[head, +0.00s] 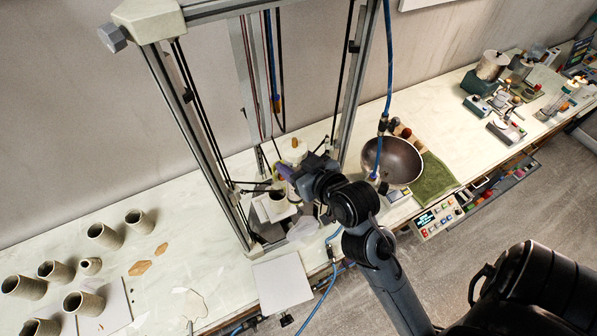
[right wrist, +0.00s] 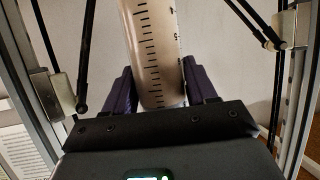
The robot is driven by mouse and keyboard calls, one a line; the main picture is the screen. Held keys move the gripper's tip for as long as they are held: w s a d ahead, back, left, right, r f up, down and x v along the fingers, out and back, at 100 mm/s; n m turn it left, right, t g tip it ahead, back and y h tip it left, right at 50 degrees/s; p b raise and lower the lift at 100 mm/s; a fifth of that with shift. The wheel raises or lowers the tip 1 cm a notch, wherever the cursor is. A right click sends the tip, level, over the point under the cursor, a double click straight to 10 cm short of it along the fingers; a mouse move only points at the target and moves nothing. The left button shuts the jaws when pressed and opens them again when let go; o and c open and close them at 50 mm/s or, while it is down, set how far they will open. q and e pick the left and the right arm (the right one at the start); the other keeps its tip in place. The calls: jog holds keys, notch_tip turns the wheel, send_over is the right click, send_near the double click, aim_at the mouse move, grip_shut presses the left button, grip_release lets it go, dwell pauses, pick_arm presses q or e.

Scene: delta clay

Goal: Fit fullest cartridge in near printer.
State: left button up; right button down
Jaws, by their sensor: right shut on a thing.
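A delta printer (head: 195,140) with a tall grey metal frame stands on the bench. A clear cartridge with black graduation marks (right wrist: 155,50) fills the middle of the right wrist view, with greyish-beige clay behind the marks. My right gripper (head: 288,175) reaches inside the printer frame. It is shut on the cartridge, its purple fingers on both sides of it in the right wrist view (right wrist: 157,90). The cartridge stands about upright, and its pale upper end (head: 296,151) shows in the head view. Whether it touches a holder is hidden by my gripper and arm. My left gripper is not in view.
Several clay cups (head: 105,235) stand at the left of the bench. A metal bowl (head: 392,162), a green cloth (head: 434,178) and a control box (head: 438,217) lie right of the printer. Printer rods and a blue hose (head: 387,80) hang near my arm. Small devices crowd the far right.

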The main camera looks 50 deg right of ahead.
jog(key=w+d+f+b, duration=0.1)
jog(key=w+d+b, duration=0.2)
jog(key=w+b, duration=0.3)
jog(key=shift+w+f+b, duration=0.15)
jog(key=shift+w+b, duration=0.15)
jog(key=shift+w, duration=1.05)
jog(key=shift+d, duration=0.1)
jog(key=shift+f, duration=0.15)
jog(key=shift+c, duration=1.3)
grip_release()
jog(key=shift+f, duration=0.1)
